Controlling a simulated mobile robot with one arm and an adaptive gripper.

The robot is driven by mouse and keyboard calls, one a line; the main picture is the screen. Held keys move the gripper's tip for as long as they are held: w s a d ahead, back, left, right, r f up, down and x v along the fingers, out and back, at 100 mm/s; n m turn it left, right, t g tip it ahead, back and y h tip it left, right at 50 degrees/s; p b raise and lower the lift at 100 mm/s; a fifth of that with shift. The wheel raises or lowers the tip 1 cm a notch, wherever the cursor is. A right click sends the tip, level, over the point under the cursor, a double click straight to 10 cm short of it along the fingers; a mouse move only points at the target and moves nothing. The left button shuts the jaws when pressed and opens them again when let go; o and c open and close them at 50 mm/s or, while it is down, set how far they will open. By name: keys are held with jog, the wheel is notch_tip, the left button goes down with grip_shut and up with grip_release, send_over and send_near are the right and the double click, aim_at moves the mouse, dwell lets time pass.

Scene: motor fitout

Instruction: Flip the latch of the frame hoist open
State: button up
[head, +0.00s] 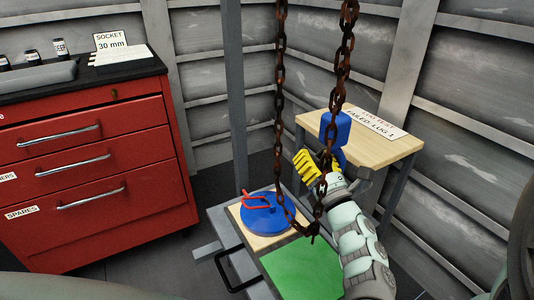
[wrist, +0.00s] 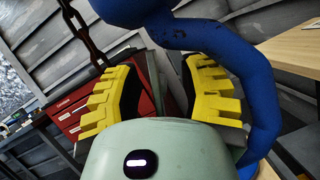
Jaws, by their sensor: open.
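The hoist's blue block (head: 336,128) hangs beside the rusty chain (head: 341,60). In the wrist view its blue body (wrist: 130,8) fills the top edge, and a thick blue curved hook (wrist: 262,115) runs down the right side. My gripper (head: 309,166) is open beside and just below the block in the head view. In the wrist view its yellow fingers (wrist: 160,68) are spread with nothing between them. The right finger is close to the hook's inner side; I cannot tell if they touch. I cannot make out a separate latch.
A blue disc (head: 262,222) with a red piece (head: 258,200) rests on a low bench near a green mat (head: 300,270). A wooden table (head: 385,150) with a sign (head: 373,122) stands behind my gripper. A red tool cabinet (head: 90,170) stands left. A chain loop hangs low.

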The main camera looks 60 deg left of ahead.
jog(key=shift+o, duration=0.2)
grip_shut()
dwell(0.4)
